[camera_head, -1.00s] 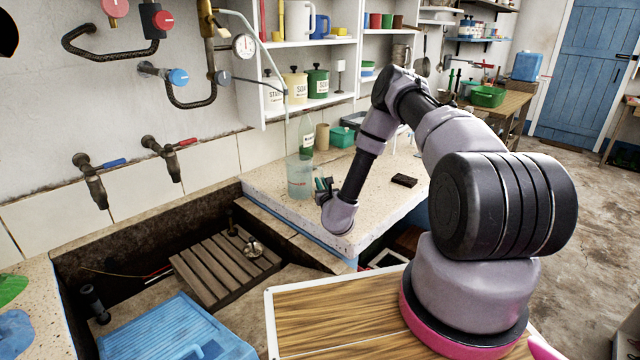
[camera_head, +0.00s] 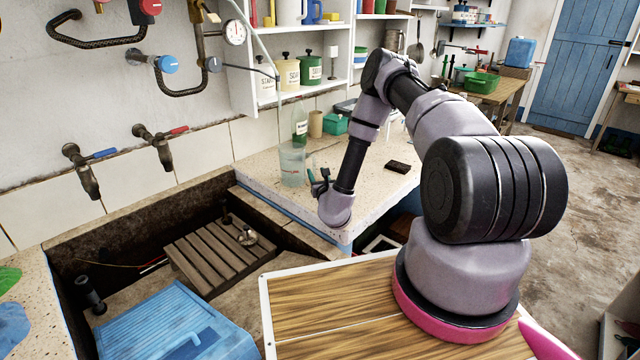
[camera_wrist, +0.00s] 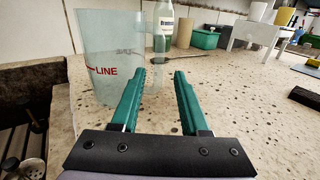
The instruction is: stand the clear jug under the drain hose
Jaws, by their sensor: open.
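The clear jug (camera_head: 292,163) stands upright on the speckled worktop, near its trough-side edge. In the wrist view the jug (camera_wrist: 105,52) shows a red "LINE" mark, and its handle (camera_wrist: 153,62) is on the right side. My gripper (camera_head: 318,181) is just right of the jug, low over the worktop. In the wrist view its green fingers (camera_wrist: 158,78) are apart and empty. The handle shows beyond the gap; I cannot tell whether the left finger touches the jug. A thin pale tube (camera_head: 263,45) runs down the wall above the jug; I cannot tell whether it is the drain hose.
A labelled bottle (camera_head: 300,122) stands close behind the jug, with a brown cylinder (camera_head: 316,124) and a green tub (camera_head: 335,125) beside it. A dark block (camera_head: 398,166) lies to the right. The sunken trough with a slatted wooden rack (camera_head: 212,255) is left of the worktop (camera_head: 365,190).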

